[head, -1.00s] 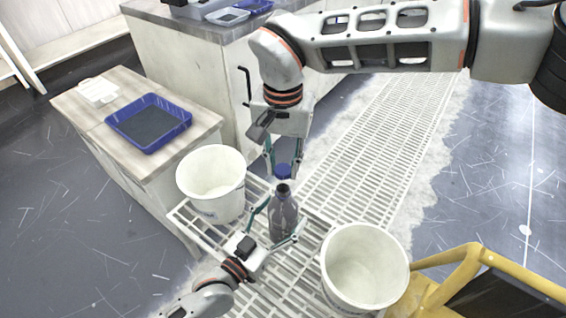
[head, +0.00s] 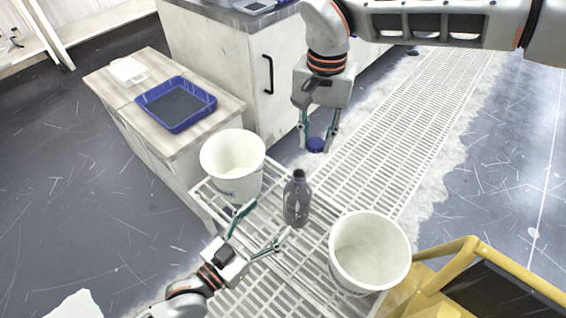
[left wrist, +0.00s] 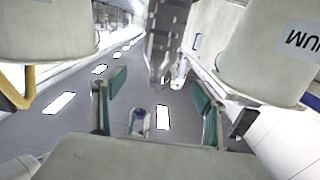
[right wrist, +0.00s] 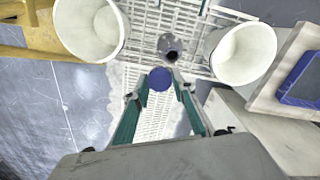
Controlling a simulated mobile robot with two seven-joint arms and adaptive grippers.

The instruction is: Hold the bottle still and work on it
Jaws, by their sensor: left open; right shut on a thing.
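A clear grey bottle (head: 297,204) stands upright on the white grating, its dark open mouth showing at the top. It also shows from above in the right wrist view (right wrist: 172,46). My right gripper (head: 318,141) is shut on a blue cap (head: 316,145), held above and behind the bottle and apart from it. The cap sits between the fingertips in the right wrist view (right wrist: 160,79). My left gripper (head: 268,223) is open in front of and left of the bottle, with its fingers spread and a gap to the bottle.
White buckets stand on both sides of the bottle, one at left (head: 232,186) and one at right (head: 368,280). A blue tray (head: 176,122) lies on a low wooden-topped cabinet. A yellow frame (head: 450,258) is at the lower right. The grating (head: 400,150) behind the bottle is clear.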

